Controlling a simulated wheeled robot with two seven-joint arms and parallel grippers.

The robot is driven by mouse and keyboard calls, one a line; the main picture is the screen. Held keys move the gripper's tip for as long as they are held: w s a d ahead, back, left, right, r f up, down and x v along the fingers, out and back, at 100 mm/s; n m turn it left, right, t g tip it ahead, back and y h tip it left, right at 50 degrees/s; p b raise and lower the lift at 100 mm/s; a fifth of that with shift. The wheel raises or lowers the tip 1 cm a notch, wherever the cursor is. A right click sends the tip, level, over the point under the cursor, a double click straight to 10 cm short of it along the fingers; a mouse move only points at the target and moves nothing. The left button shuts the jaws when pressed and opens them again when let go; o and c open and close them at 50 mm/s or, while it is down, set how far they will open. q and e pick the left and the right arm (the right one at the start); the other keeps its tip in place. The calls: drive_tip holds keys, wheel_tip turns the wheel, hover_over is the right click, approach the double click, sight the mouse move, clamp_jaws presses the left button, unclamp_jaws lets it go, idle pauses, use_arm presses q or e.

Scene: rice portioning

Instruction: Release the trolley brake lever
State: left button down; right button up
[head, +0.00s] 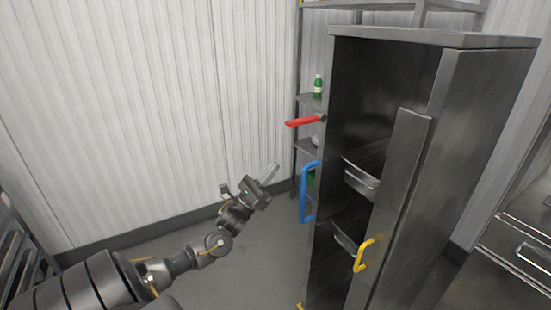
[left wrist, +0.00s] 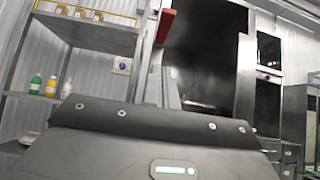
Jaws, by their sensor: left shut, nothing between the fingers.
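The trolley is a tall grey metal cabinet (head: 490,100) with an open front, right of centre in the head view. A red lever (head: 303,122) sticks out to the left from its upper left edge. The red lever also shows at the top of the left wrist view (left wrist: 166,25). A blue handle (head: 306,190) is on the same side, lower down. My left gripper (head: 271,172) is shut and empty, below and left of the red lever and apart from it. In the left wrist view, its housing hides much of the lower picture. My right gripper is not in view.
A yellow handle (head: 361,256) is on the trolley's partly open door (head: 402,180). A shelf rack (head: 309,99) with bottles stands behind the trolley. Metal drawers (head: 510,250) are at the lower right. The floor (head: 250,265) left of the trolley is clear up to the white wall.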

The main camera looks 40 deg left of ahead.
use_arm(q)
drive_tip(key=p, duration=0.4)
approach(305, 121)
drive_tip(key=w, duration=0.3)
drive_tip(key=r, duration=0.1)
drive_tip(key=r+p, duration=0.1)
drive_tip(key=r, duration=0.1)
drive_tip(key=shift+w+a+p, duration=0.15)
drive_tip(key=shift+a+p, duration=0.1)
drive_tip(key=shift+p, duration=0.1)
